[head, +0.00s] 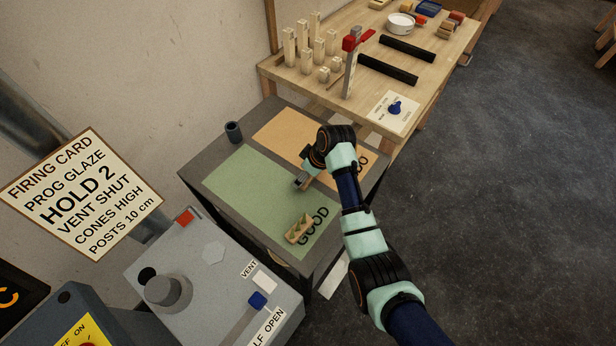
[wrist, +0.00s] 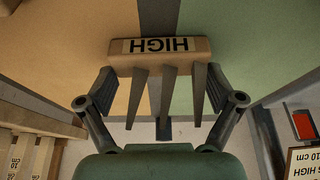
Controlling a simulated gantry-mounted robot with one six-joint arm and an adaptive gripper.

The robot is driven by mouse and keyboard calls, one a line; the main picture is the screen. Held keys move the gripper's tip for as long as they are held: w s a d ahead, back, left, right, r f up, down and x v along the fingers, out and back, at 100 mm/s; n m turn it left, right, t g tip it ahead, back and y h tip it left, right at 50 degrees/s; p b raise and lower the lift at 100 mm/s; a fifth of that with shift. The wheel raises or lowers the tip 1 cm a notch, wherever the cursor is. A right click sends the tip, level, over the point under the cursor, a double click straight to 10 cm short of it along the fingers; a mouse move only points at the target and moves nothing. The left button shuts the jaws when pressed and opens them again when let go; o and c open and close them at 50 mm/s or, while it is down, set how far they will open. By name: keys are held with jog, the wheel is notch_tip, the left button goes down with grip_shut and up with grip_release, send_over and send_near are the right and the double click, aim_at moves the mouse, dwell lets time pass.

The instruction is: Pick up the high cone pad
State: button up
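The high cone pad (wrist: 158,58) is a pale block with HIGH on its label and a row of pointed cones. In the wrist view it sits crosswise at the fingertips of my gripper (wrist: 162,75), with a finger at each end. My gripper appears shut on it. In the head view my gripper (head: 301,183) is over the table near the border of the orange and green sheets, and the arm hides most of the held pad. Another pad with cones (head: 298,229) lies on the green sheet (head: 245,185) by the word GOOD.
A dark cup (head: 233,131) stands at the table's back edge. The orange sheet (head: 285,135) is clear apart from my arm over it. A grey control box (head: 210,290) stands at the front left. A wooden bench (head: 440,65) with posts and bars stands behind.

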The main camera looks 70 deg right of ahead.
jog(key=c, duration=0.5)
notch_tip(320, 180, up, 20)
jog(key=p, duration=0.5)
jog(key=shift+p, duration=0.3)
